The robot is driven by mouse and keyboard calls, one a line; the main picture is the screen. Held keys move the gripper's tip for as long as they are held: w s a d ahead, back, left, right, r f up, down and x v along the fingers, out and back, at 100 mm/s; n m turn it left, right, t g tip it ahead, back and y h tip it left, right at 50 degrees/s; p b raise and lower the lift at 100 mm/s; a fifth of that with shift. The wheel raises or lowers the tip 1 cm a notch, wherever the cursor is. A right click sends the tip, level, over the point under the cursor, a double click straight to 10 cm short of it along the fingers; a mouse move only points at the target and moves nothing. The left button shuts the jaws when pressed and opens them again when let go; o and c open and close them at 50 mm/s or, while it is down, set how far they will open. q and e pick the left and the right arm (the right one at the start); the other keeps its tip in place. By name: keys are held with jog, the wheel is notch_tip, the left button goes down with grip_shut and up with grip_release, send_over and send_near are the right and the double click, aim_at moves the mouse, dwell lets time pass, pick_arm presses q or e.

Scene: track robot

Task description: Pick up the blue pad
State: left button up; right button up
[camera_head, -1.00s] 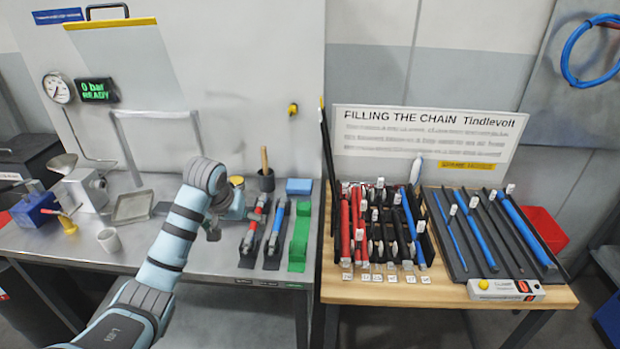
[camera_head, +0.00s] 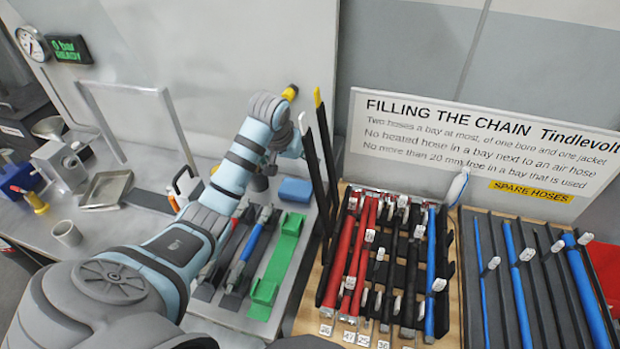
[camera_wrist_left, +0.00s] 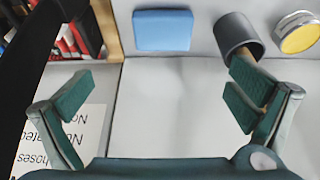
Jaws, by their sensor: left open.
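The blue pad (camera_head: 295,190) lies flat on the grey bench, behind the green holder and near the bench's right side. In the left wrist view the blue pad (camera_wrist_left: 162,30) shows whole at the top centre, beyond my fingertips and apart from them. My left gripper (camera_wrist_left: 160,94) is open, with its two fingers wide apart and nothing between them but bare surface. In the head view my left gripper (camera_head: 290,143) is above and behind the pad, partly hidden by my own wrist. My right gripper is not in view.
A dark cup (camera_wrist_left: 236,34) with a wooden handle stands right of the pad, partly behind one finger. A round yellow-topped item (camera_wrist_left: 299,34) is beside it. A green holder (camera_head: 275,265) lies in front of the pad. Tall dark rods (camera_head: 322,150) rise to its right.

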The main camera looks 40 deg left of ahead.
pick_arm(q)
jog(key=b, duration=0.1)
send_near(296, 187)
notch_tip(296, 187, down, 3)
jog(key=shift+a+r, duration=0.1)
jog(key=b+x, duration=0.1)
jog(key=x, duration=0.2)
jog(key=w+b+x, duration=0.1)
jog(key=x, duration=0.3)
jog(key=shift+r, duration=0.1)
jog(key=shift+s+r, duration=0.1)
jog(key=shift+r, duration=0.1)
jog(key=shift+c, duration=1.3)
jog(key=c, duration=0.7)
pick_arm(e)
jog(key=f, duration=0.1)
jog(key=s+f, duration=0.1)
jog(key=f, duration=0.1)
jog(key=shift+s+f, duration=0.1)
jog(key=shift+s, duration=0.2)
